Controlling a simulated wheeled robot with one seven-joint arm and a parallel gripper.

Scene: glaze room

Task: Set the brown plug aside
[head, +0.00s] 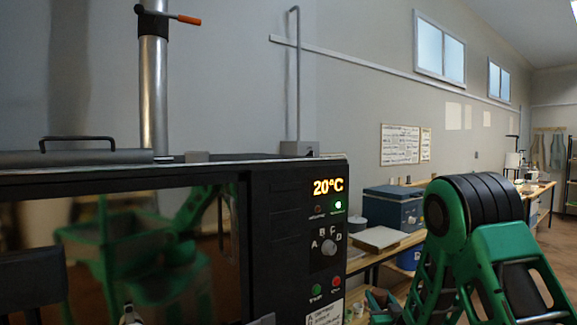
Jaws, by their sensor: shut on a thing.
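I cannot make out a brown plug in the head view. A small grey-beige block (197,157) sits on top of the black kiln (282,250), behind its front edge; its colour does not read as clearly brown. My green and black arm fills the lower right and runs down out of the picture. My gripper cannot be made out, nor can anything it holds.
The kiln's panel reads 20°C, with a knob (329,247) and a lit green lamp. Its dark glass front mirrors green shapes. A metal pipe (154,95) rises behind. To the right, a wooden bench carries a blue-grey box (393,207) and a pale slab (380,239).

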